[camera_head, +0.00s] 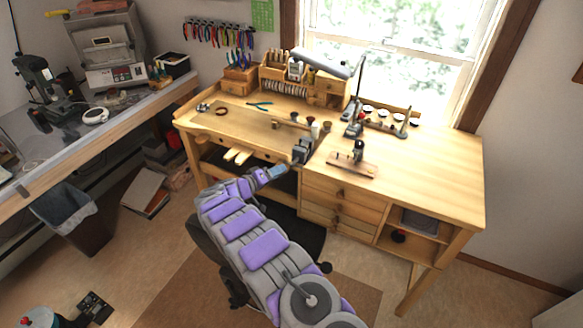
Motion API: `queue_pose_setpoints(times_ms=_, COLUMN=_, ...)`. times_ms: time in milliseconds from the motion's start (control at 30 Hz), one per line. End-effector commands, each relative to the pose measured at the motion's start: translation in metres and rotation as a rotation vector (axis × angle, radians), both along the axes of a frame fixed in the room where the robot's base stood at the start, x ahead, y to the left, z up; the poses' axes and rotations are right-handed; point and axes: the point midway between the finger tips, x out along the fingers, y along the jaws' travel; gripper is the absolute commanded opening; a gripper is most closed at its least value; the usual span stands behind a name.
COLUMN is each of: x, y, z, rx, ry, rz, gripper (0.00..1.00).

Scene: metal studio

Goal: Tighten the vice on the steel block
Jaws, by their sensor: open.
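A small dark grey vice (302,151) sits at the front edge of the wooden workbench (430,165), near the middle of the picture. I cannot make out a separate steel block; it is too small to tell from the vice. My arm reaches up from the bottom of the picture, and my gripper (282,170) is at its tip, just left of and below the vice, close to the bench's front edge. The gripper is open. Its fingers are small here, and I cannot tell whether they touch the vice or its handle.
A wooden stand with a dark tool (358,151) is right of the vice. A desk lamp (354,122) and small bottles stand behind. A black stool (300,238) is under my arm. A grey side bench (110,117) and a bin (72,218) are at left.

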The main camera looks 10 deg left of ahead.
Motion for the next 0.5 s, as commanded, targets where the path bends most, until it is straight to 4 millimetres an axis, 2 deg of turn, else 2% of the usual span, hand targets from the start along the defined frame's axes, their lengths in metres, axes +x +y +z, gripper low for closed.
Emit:
queue_pose_setpoints(times_ms=300, x=0.045, y=-0.038, z=-0.014, rx=0.002, ry=-0.002, rz=-0.001, gripper=0.45)
queue_pose_setpoints(times_ms=500, x=0.060, y=-0.048, z=-0.018, rx=0.000, ry=0.000, rz=-0.001, gripper=0.45)
